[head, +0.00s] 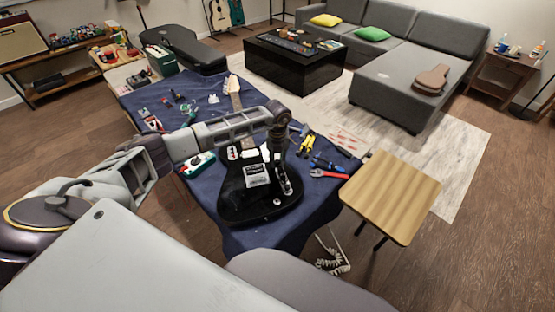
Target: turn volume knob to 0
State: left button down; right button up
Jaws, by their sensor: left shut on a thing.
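A black electric guitar (240,205) lies on the dark blue cloth (200,97) over the worktable, its body toward me and its pale neck pointing away. My left arm reaches in from the left, across the guitar. My left gripper (285,187) points down at the right side of the guitar body, where the control knobs are. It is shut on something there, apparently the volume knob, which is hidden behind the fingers. The knob's setting cannot be read at this size.
Yellow-handled pliers (306,146) and a red wrench (326,173) lie right of the guitar. A green-and-white device (197,164) lies left of it. A wooden stool (391,195) stands right of the table.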

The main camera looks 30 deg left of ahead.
jog(key=shift+r, duration=0.1)
pick_arm(q)
jog(key=shift+n+p, duration=0.4)
jog(key=shift+n, duration=1.7)
jog(key=shift+r+n+p, duration=0.1)
jog(key=shift+n+p, duration=0.3)
jog(key=shift+n, duration=1.1)
pick_arm(e)
jog(key=shift+s+a+r, duration=0.35)
jog(key=shift+a+r, duration=0.15)
jog(key=shift+a, duration=0.25)
jog(key=shift+s+a+r, duration=0.35)
jog(key=shift+a+r, duration=0.1)
jog(key=shift+a, duration=0.3)
jog(key=shift+d, duration=0.3)
pick_arm(q)
jog(key=c, duration=1.3)
grip_release()
pick_arm(e)
jog(key=shift+d, duration=0.35)
